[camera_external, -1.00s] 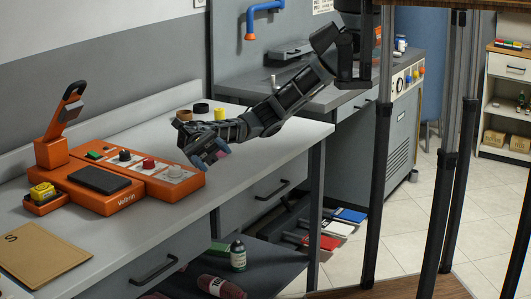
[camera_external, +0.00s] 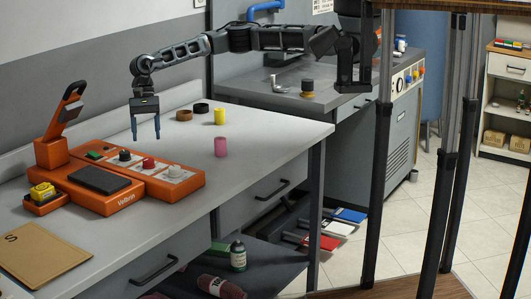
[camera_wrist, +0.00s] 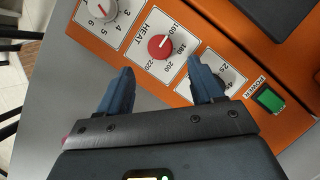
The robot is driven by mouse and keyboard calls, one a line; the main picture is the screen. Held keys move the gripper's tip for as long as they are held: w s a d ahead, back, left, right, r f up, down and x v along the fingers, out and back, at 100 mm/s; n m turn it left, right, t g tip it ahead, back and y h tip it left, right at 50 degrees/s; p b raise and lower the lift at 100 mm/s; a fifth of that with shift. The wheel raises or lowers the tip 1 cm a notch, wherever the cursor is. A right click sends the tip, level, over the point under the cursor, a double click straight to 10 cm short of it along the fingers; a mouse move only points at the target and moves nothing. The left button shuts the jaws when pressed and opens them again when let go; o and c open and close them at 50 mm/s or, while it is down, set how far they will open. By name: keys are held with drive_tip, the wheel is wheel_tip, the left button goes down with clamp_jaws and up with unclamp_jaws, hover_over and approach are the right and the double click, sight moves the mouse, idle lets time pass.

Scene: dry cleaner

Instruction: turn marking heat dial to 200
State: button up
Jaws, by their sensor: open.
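The marking machine (camera_external: 125,201) is an orange unit on the grey counter. Its red heat dial (camera_external: 148,163) sits between a black knob (camera_external: 125,155) and a pale knob (camera_external: 176,170). In the wrist view the red heat dial (camera_wrist: 160,46) shows on a white plate marked HEAT; its white pointer appears to aim between 160 and 180. My gripper (camera_external: 146,136) points down above the knobs, apart from them. In the wrist view my gripper (camera_wrist: 160,75) is open and empty, its two fingers below the heat dial in the picture. The right finger partly covers the black knob's plate.
A tall orange lever (camera_external: 63,110) rises at the machine's left end. A green power switch (camera_wrist: 269,98) is beside the knobs. A pink cylinder (camera_external: 220,147) and yellow cylinder (camera_external: 220,116) stand on the counter to the right.

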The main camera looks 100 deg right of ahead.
sight(148, 159)
drive_tip(key=p+x, duration=0.1)
drive_tip(key=x, duration=0.6)
drive_tip(key=shift+a+f, duration=0.15)
drive_tip(key=shift+c, duration=0.5)
drive_tip(key=c, duration=0.9)
